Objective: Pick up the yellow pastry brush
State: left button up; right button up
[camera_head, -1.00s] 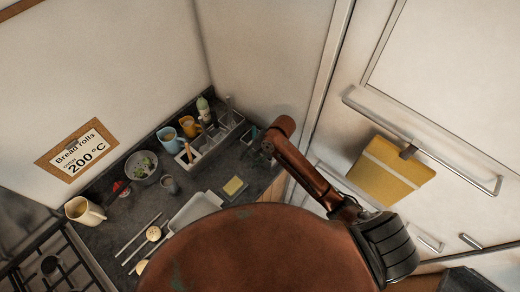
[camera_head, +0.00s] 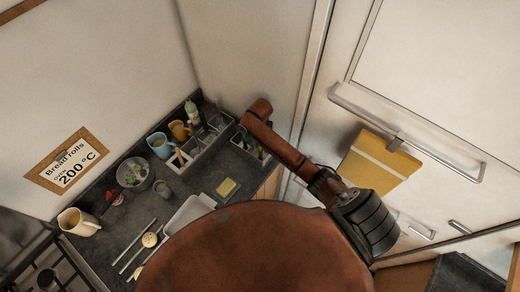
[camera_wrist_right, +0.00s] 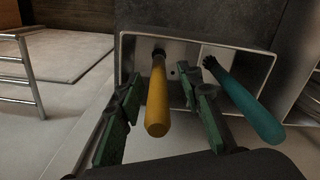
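The yellow pastry brush (camera_wrist_right: 157,105) shows in the right wrist view, its yellow handle pointing toward the camera and its dark far end inside a metal-rimmed holder (camera_wrist_right: 130,46). My right gripper (camera_wrist_right: 165,100) is open, with one green-padded finger on each side of the yellow handle. I see a gap on both sides, wider on the right. A teal-handled tool (camera_wrist_right: 247,101) leans in the same holder, to the right of the right finger. In the head view my right arm reaches over the counter corner, and its gripper is mostly hidden. My left gripper is not in view.
In the head view, a divided tray (camera_head: 207,146) stands beside the holder, near the blue jug (camera_head: 160,145) and yellow jug (camera_head: 180,130). A yellow sponge-like block (camera_head: 226,187) lies in front. The wall rises behind, and cabinet doors stand at right.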

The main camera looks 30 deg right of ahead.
aim_at(260, 151)
jog(key=shift+s+f+p, duration=0.1)
jog(key=shift+f+p, duration=0.25)
jog(key=shift+f, duration=1.6)
jog(key=shift+c, duration=0.6)
grip_shut()
